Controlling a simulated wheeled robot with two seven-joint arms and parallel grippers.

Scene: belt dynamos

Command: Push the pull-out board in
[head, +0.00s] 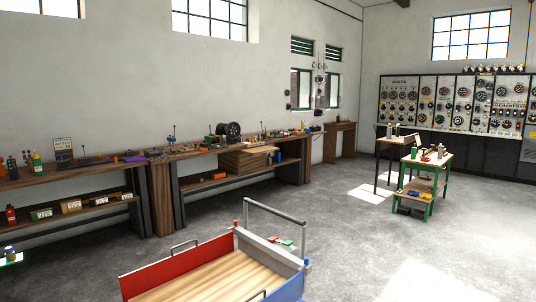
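The pull-out board is most likely the pale wooden slab (262,150) at the right workbench along the left wall. It sticks out from the bench front just under the top, above a brown wooden block that looks like a drawer unit (243,161). It is small and far off, so how far it stands out is hard to tell. Neither of my grippers is in view.
A cart (190,256) with red and blue sides and a wooden bed stands close in front. The workbench (210,148) carries several tools. A small green-legged table (427,160) stands at right, before a dial panel (455,103). Grey floor (350,240) is open between.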

